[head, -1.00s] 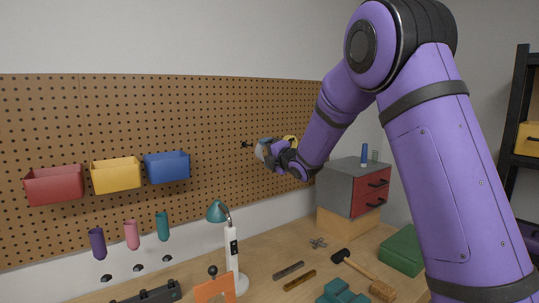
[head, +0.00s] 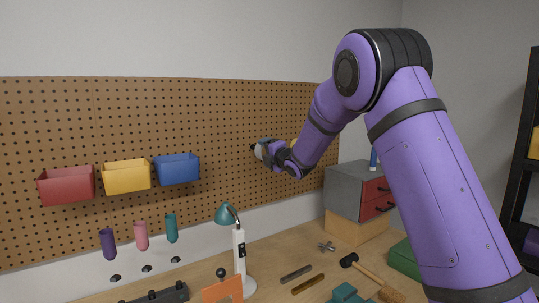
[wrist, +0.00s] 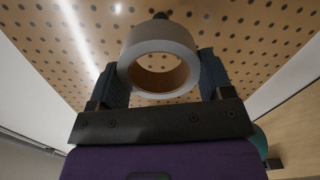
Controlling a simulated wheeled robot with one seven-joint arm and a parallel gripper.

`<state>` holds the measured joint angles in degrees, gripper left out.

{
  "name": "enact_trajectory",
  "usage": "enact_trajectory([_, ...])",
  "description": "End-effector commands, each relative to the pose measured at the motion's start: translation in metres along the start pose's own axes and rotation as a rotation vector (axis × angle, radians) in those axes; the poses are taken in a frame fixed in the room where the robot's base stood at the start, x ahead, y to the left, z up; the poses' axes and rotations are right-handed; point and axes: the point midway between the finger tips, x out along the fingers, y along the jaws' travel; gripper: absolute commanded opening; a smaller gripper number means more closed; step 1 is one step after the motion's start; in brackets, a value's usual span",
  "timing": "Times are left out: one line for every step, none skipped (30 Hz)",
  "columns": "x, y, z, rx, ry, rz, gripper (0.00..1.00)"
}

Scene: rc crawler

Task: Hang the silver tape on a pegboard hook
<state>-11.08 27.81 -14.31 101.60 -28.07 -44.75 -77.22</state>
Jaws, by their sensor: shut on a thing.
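The silver tape (wrist: 160,33) is a light grey ring with a brown inner core. In the wrist view it sits between the two dark fingers of my gripper (wrist: 158,70), which is shut on it. A dark hook end (wrist: 161,15) shows just beyond the roll's top edge; whether it enters the hole cannot be told. In the head view the tape (head: 261,150) is held close in front of the pegboard (head: 225,110) by my gripper (head: 267,151). A small dark hook tip (head: 252,147) shows at the tape's left. My gripper and arm hide much of this area.
Red (head: 67,187), yellow (head: 126,177) and blue (head: 177,169) bins hang on the board at left. A lamp (head: 239,250) stands below the gripper. A grey cabinet (head: 342,191) with red drawers stands at right.

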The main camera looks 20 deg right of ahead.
Motion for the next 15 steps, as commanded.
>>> enact_trajectory([0.003,0.0,0.0,0.0,0.0,0.001,0.5])
enact_trajectory([0.005,0.0,0.0,0.0,0.0,0.001,0.5])
enact_trajectory([0.007,0.0,0.0,0.0,0.0,0.0,0.5])
enact_trajectory([0.009,-0.001,0.0,0.0,0.0,0.0,0.5])
enact_trajectory([0.011,-0.001,0.0,0.0,0.0,0.0,0.5])
enact_trajectory([0.014,0.0,0.0,-0.001,0.0,0.001,0.5])
enact_trajectory([0.015,0.0,0.0,-0.001,0.0,0.001,0.5])
enact_trajectory([0.017,0.0,0.0,-0.001,0.0,0.001,0.5])
enact_trajectory([0.019,0.0,0.0,-0.001,0.0,0.001,0.5])
enact_trajectory([0.021,-0.001,0.0,-0.001,0.0,0.001,0.5])
enact_trajectory([0.023,-0.001,0.0,-0.001,0.0,0.001,0.5])
enact_trajectory([0.025,-0.001,0.0,-0.001,0.0,0.001,0.5])
enact_trajectory([0.027,-0.001,-0.001,-0.001,0.0,0.0,0.5])
enact_trajectory([0.029,-0.001,-0.001,-0.001,0.0,0.0,0.5])
enact_trajectory([0.031,-0.002,-0.001,-0.001,0.0,0.0,0.5])
